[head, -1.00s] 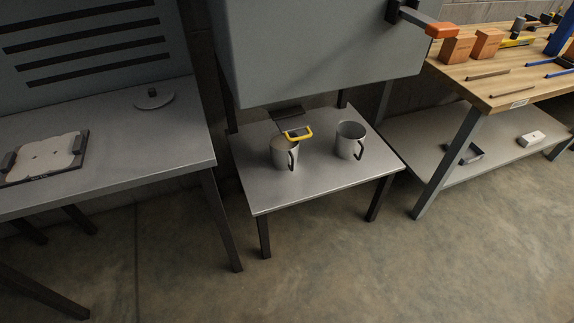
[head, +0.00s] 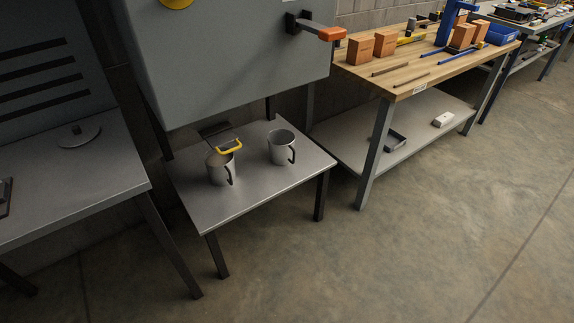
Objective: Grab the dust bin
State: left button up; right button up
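No dust bin that I can make out shows in the head view. Two grey mugs with dark handles stand upright on a low metal table (head: 240,199). The left mug (head: 219,171) has a yellow-handled object (head: 229,145) at its rim; whether it touches the mug I cannot tell. The right mug (head: 281,148) looks open at the top and empty. Neither of my grippers is in view.
A large grey cabinet (head: 220,70) with an orange-tipped lever (head: 331,34) hangs over the low table. A grey bench (head: 80,190) stands at left. A wooden workbench (head: 405,75) with orange boxes and tools stands at right. The floor (head: 400,260) in front is clear.

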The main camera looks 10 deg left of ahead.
aim_at(221, 170)
jog(key=z, duration=0.55)
jog(key=i, duration=1.35)
jog(key=u, duration=2.55)
